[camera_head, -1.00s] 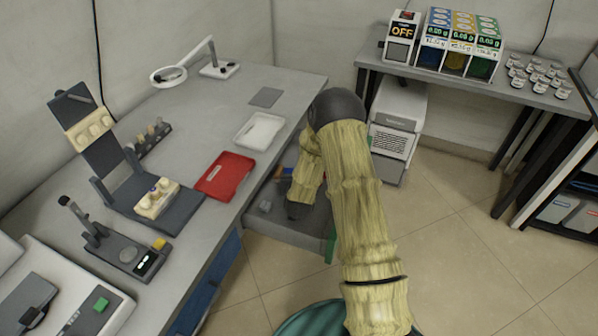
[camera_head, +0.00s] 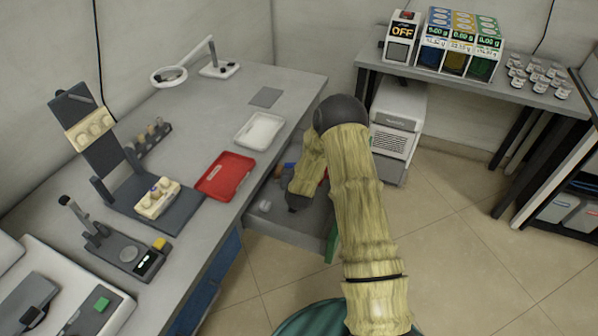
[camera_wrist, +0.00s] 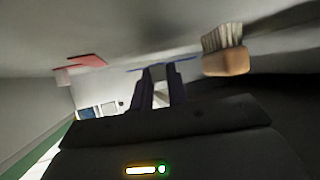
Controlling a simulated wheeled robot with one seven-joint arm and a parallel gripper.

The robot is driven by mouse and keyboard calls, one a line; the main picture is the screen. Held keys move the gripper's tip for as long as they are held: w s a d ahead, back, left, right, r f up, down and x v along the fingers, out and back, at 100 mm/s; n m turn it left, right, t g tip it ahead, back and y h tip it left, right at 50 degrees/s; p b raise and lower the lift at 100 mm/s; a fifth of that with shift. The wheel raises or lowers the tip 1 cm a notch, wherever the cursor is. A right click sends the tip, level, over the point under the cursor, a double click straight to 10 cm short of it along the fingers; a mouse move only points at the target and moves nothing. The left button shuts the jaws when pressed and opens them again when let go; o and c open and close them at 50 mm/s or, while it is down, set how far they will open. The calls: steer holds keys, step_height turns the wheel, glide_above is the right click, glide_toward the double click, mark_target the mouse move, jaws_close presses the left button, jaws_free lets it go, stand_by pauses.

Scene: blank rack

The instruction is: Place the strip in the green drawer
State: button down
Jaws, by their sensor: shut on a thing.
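The drawer (camera_head: 312,224) is pulled out below the table edge; its green front (camera_head: 333,243) shows at the right end. My gripper (camera_head: 293,208) points down at the drawer, partly hidden by my arm in the head view. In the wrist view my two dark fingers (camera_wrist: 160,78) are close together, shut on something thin. I take it to be the strip, but it is barely visible between the fingertips. A thin blue line crosses near the tips; I cannot tell whether it belongs to the strip.
A wooden brush (camera_wrist: 226,61) is right of the fingertips and a red object (camera_wrist: 85,61) is to their left. A small pale object (camera_head: 265,206) lies in the drawer. A red tray (camera_head: 225,176) and a white tray (camera_head: 259,131) stand on the table above.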

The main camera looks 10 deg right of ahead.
steer(key=shift+f+b, duration=0.4)
steer(key=shift+f, duration=0.2)
steer(key=shift+s, duration=0.1)
steer(key=c, duration=1.4)
jaws_free()
steer(key=shift+f, duration=0.1)
steer(key=shift+s, duration=0.1)
steer(key=shift+r+p, duration=0.6)
steer(key=shift+p, duration=0.05)
steer(key=v, duration=0.7)
steer(key=shift+r, duration=0.25)
